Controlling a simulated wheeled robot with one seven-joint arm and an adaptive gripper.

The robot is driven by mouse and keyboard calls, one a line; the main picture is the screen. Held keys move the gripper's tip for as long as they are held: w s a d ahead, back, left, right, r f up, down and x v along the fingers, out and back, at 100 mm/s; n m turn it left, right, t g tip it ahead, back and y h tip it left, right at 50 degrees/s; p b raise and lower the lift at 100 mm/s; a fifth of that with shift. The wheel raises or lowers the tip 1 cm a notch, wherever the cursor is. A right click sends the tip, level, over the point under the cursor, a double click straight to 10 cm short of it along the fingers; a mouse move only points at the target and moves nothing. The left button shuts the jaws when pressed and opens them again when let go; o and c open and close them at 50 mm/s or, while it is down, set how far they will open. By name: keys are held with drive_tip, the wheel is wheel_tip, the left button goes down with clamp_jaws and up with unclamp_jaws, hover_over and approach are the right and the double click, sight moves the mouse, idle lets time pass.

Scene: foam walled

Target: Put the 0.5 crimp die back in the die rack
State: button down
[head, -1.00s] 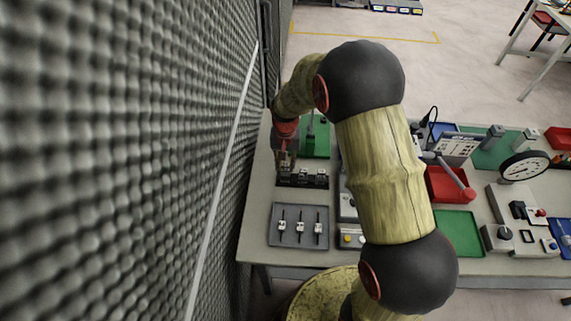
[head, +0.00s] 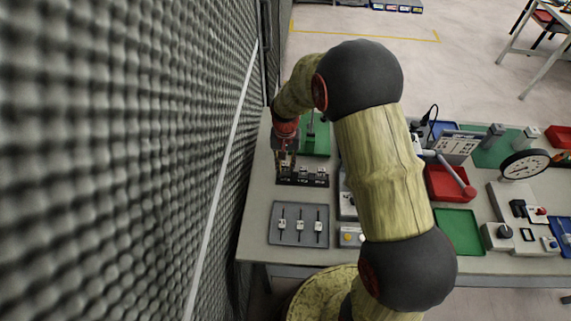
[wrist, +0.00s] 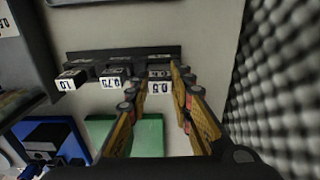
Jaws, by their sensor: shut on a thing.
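The 0.5 crimp die (wrist: 158,87) is a dark block with a white label. It sits between the fingers of my gripper (wrist: 159,74), which is shut on it. The die rack (wrist: 85,56) is a black bar behind it in the wrist view; the die is at its right end, in line with the others. I cannot tell whether it is fully seated. The 1.0 die (wrist: 71,82) and the 0.75 die (wrist: 113,81) are in the rack to its left. In the head view my gripper (head: 286,170) is at the left end of the rack (head: 310,184).
A grey tray (head: 300,240) with several small tools lies in front of the rack. A green mat (head: 318,146) is behind it. The grey foam wall (head: 130,150) stands close on the left. A control box (head: 350,236) is to the right.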

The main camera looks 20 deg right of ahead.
drive_tip(key=shift+f+b, duration=0.45)
drive_tip(key=shift+f, duration=0.45)
drive_tip(key=c, duration=1.5)
unclamp_jaws()
drive_tip(key=shift+c, duration=0.2)
drive_tip(key=shift+o, duration=0.3)
wheel_tip(320, 180, up, 12)
drive_tip(key=shift+f, duration=0.1)
